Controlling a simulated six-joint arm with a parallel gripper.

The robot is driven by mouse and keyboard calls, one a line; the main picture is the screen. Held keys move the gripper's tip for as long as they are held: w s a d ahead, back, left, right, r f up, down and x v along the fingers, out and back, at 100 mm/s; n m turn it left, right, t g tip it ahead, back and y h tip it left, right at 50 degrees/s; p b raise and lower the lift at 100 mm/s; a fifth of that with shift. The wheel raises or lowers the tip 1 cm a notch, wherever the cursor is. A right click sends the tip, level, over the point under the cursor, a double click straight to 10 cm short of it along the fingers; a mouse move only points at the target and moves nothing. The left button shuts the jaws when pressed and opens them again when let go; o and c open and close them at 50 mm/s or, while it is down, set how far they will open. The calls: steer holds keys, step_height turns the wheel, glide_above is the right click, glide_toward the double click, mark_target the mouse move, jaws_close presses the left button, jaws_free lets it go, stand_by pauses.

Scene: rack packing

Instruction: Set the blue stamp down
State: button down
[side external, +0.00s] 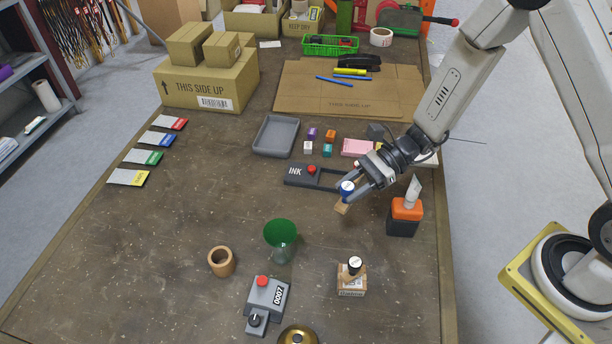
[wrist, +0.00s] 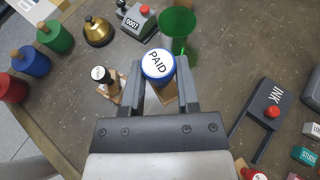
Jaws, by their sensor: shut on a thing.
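The blue stamp (side external: 347,189) has a round white top and a wooden block below it. In the wrist view its top reads PAID (wrist: 158,65). My gripper (side external: 352,186) is shut on the blue stamp and holds it near the open front of the ink pad station (side external: 311,174). In the wrist view my gripper's fingers (wrist: 160,77) lie on either side of the stamp. I cannot tell for sure whether the wooden block touches the table or hangs a little above it.

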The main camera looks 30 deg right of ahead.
steer(key=w+a+f, duration=0.1)
steer(key=w+f, duration=0.1)
steer(key=w, duration=0.2)
steer(key=w+a+f, duration=0.1)
steer(key=w+f, duration=0.2)
steer(key=w, duration=0.1)
steer(key=w+a+f, duration=0.1)
steer(key=w+f, duration=0.2)
steer(key=w, duration=0.1)
steer(key=shift+a+f, duration=0.15)
steer(key=shift+a, duration=0.1)
steer(key=shift+w+a+f, duration=0.15)
steer(key=shift+w+f, duration=0.25)
steer(key=shift+f, duration=0.1)
steer(key=shift+w+f, duration=0.2)
steer(key=shift+f, duration=1.6)
steer(key=shift+f, duration=0.2)
steer(key=shift+c, duration=1.7)
jaws_free()
